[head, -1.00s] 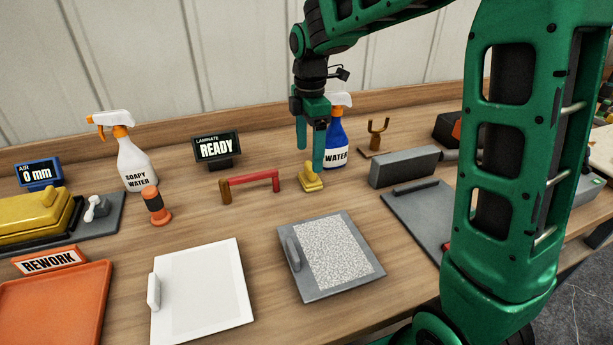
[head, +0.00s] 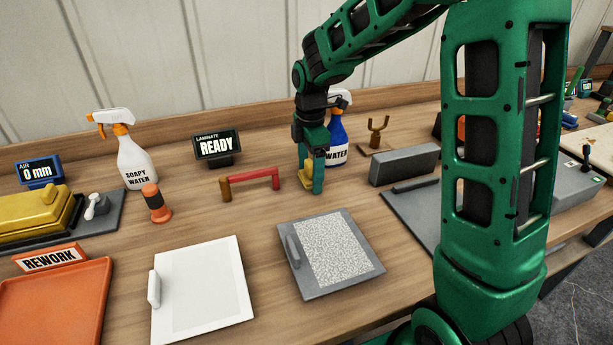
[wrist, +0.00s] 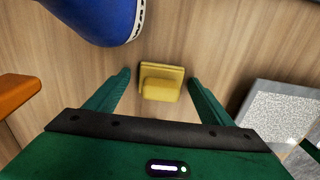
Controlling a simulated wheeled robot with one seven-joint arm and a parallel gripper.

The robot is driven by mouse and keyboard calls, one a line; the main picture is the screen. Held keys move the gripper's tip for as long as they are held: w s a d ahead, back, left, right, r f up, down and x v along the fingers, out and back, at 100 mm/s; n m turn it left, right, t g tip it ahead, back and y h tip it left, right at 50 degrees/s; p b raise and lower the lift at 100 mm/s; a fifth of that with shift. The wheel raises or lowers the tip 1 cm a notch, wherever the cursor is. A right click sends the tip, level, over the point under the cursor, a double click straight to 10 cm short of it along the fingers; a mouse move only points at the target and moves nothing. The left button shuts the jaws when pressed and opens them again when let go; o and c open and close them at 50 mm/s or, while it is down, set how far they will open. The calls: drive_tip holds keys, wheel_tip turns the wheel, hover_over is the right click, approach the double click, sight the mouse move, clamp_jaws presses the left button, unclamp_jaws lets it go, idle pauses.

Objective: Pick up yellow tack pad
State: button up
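The yellow tack pad (wrist: 161,83) lies on the wooden bench, a square base with a raised block handle. In the wrist view it sits between the two green fingers of my gripper (wrist: 157,84), with a gap on each side. The fingers are spread and hold nothing. In the head view my gripper (head: 312,180) points down at the pad (head: 306,176), which is partly hidden behind a finger.
A blue water spray bottle (head: 337,142) stands close behind my gripper. A red handle bar (head: 252,176) is to the left. A grey board with a speckled sheet (head: 329,252) lies in front. A grey block (head: 404,165) stands to the right.

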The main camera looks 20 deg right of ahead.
sight(310, 162)
drive_tip(key=c, duration=1)
drive_tip(key=shift+o, duration=0.2)
drive_tip(key=shift+r, duration=0.45)
wheel_tip(310, 162, up, 3)
drive_tip(key=s+a+r, duration=0.6)
drive_tip(key=a+r, duration=0.1)
drive_tip(key=a, duration=0.3)
drive_tip(key=shift+s, duration=0.15)
